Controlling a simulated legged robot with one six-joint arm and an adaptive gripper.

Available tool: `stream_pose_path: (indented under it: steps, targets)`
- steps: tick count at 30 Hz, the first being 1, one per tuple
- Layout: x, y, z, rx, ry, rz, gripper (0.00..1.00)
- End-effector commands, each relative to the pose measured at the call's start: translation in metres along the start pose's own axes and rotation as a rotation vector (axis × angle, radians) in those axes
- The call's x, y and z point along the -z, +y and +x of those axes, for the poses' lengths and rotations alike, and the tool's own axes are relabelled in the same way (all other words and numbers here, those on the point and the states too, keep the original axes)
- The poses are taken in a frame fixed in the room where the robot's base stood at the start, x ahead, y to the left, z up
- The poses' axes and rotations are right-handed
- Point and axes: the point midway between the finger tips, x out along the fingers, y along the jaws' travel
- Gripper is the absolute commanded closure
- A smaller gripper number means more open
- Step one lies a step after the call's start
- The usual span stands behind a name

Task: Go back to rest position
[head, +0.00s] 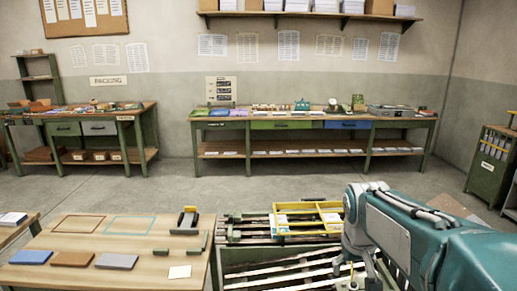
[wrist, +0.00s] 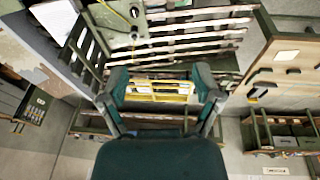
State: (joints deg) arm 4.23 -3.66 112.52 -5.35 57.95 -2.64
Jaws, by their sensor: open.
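My gripper (wrist: 161,76) is open in the wrist view, its two dark green fingers spread apart. A yellow rack (wrist: 155,98) shows through the gap between them; no finger visibly holds it. In the head view the same kind of yellow rack (head: 277,222) lies on the slatted green stand at the front centre. My teal and grey arm fills the lower right of the head view, over the right end of the stand. The fingers cannot be made out in the head view.
A wooden table (head: 150,262) at front left bears blue, brown and grey flat blocks and a yellow-black device. The slatted stand (head: 240,257) is beside it. A long workbench (head: 290,118) and a packing bench (head: 150,107) stand at the back. Open floor lies between.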

Motion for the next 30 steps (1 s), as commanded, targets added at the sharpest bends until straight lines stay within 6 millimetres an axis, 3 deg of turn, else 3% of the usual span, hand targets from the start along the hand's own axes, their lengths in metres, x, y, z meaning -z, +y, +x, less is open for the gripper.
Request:
stream_pose_path:
  steps: [3, 9, 18, 23, 30]
  targets:
    - [-0.032, -0.01, -0.021, 0.015, 0.056, 0.006, 0.18]
    - [-0.087, -0.025, -0.041, 0.042, 0.138, 0.018, 0.18]
    - [-0.159, -0.042, -0.044, 0.083, 0.247, 0.032, 0.18]
    - [-0.172, -0.045, -0.041, 0.092, 0.267, 0.036, 0.18]
    - [-0.173, -0.046, -0.041, 0.092, 0.267, 0.036, 0.18]
